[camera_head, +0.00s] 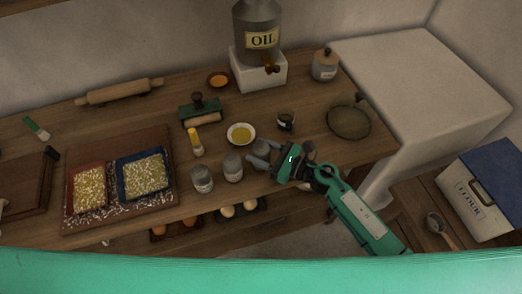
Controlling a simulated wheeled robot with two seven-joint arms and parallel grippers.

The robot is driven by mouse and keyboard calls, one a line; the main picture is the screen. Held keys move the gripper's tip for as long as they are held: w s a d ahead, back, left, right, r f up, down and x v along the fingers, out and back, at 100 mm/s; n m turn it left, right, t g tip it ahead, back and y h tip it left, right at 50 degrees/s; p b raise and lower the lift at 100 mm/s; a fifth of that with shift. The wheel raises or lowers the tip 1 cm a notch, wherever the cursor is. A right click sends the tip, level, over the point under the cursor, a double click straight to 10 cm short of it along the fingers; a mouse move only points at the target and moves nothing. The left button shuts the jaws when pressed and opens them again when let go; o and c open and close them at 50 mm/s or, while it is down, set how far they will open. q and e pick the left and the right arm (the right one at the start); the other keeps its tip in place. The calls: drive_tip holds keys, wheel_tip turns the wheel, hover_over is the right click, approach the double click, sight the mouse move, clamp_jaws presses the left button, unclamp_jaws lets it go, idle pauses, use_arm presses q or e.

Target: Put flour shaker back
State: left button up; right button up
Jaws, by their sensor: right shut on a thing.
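My right gripper (265,155) reaches in from the right over the front of the wooden counter. Its fingers are shut around a small grey shaker (262,147), which they partly hide. I take it for the flour shaker, but no label on it can be read. Two similar grey shakers, one (232,167) just left of the gripper and one (202,179) further left, stand upright near the counter's front edge. I cannot tell whether the held shaker touches the counter. My left gripper is not in view.
A bowl of yellow stuff (241,133), a small dark jar (286,121) and a yellow-topped bottle (196,142) stand close by. A board with two filled trays (120,207) is at left. A flour bin (482,197) stands at far right.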

drive_tip(key=shift+f, duration=0.2)
drive_tip(key=o, duration=1)
drive_tip(key=shift+r, duration=0.1)
drive_tip(key=shift+r, duration=0.2)
drive_tip(key=b+v, duration=0.3)
drive_tip(key=v, duration=0.8)
drive_tip(key=shift+s+d+f+b, duration=0.1)
drive_tip(key=shift+d+f+b, duration=0.05)
drive_tip(key=shift+b, duration=0.2)
drive_tip(key=shift+s+d, duration=0.15)
drive_tip(key=shift+d, duration=0.15)
